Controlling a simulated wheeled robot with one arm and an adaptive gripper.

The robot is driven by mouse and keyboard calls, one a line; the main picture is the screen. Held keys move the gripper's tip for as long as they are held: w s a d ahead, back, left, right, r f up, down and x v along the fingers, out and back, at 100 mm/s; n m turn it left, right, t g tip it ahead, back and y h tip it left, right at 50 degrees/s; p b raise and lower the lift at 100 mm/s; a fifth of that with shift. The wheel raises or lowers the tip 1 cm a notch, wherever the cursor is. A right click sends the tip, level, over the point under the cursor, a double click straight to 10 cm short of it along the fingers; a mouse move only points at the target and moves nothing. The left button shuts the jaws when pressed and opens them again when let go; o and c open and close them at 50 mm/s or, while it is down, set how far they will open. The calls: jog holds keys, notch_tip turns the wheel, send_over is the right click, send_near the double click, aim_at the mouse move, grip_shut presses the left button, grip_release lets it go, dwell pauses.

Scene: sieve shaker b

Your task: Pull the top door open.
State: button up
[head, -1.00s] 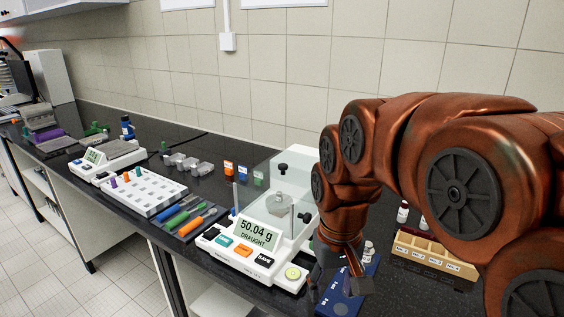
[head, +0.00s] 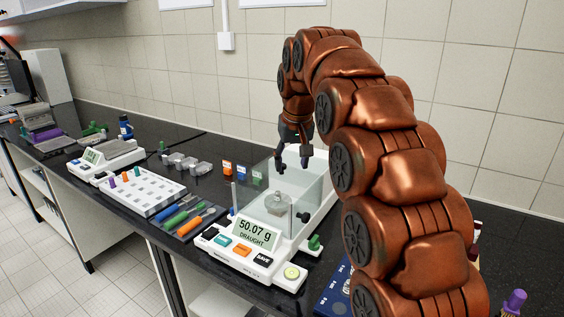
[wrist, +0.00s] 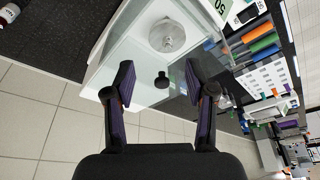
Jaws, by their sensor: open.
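The balance (head: 222,255) has a clear glass draught shield (head: 262,190), and its display reads 50.07 g DRAUGHT. The top door has a black knob (head: 280,169), which also shows in the wrist view (wrist: 161,80). The top door appears to lie over the chamber. My gripper (head: 293,164) points down above the shield, jaws open. In the wrist view my gripper (wrist: 160,76) has its fingertips on either side of the knob, with gaps on both sides; contact is not seen. A second black knob (head: 303,217) is on the shield's right side. A metal weight (head: 278,203) sits inside.
A white rack (head: 142,191) and colored-handled tools (head: 187,216) lie left of the balance. Small orange, blue and green boxes (head: 241,172) stand behind it. A blue case (head: 335,290) is at the front right. The tiled wall rises behind the counter.

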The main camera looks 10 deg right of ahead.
jog(key=w+r+t, duration=0.1)
jog(key=w+r, duration=0.1)
jog(key=w, duration=0.6)
jog(key=shift+s+p+x, duration=0.15)
jog(key=shift+p+x, duration=0.35)
jog(key=shift+x, duration=1.45)
jog(key=shift+s+p+x, duration=0.1)
jog(key=shift+p+x, duration=0.35)
jog(key=shift+x, duration=1.5)
jog(key=shift+f, duration=0.1)
grip_shut()
